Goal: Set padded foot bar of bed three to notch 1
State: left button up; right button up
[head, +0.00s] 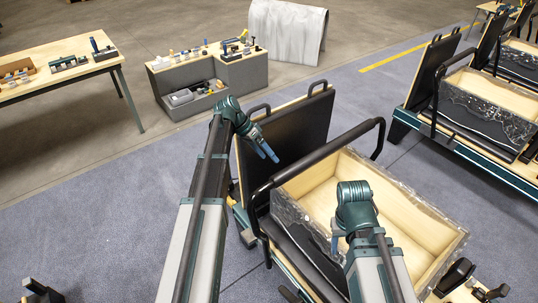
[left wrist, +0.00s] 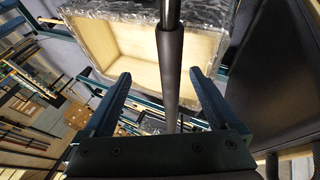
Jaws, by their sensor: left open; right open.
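The padded foot bar (head: 325,155) of the nearest bed is a black bar that arches over the bed, beside a wooden box. My left gripper (head: 272,156) is open and empty, in front of the upright black padded board and left of the bar in the head view. In the left wrist view the bar (left wrist: 170,65) runs lengthwise through the gap between the open fingers of the left gripper (left wrist: 160,76); I cannot tell how far beyond the fingertips it lies. My right gripper (head: 336,240) is open over the box, partly hidden by its wrist. The notches cannot be made out.
The wooden box (head: 420,225), wrapped in clear film, sits on the near bed beside the bar. The black padded board (head: 297,130) stands behind it. Another bed (head: 490,105) stands to the right. Tables with tools (head: 75,62) are at the back left.

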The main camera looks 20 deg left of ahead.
pick_arm(q)
jog(key=p+v, duration=0.4)
jog(key=v, duration=0.2)
jog(key=shift+d+p, duration=0.2)
jog(key=shift+p, duration=0.2)
jog(key=shift+s+r, duration=0.1)
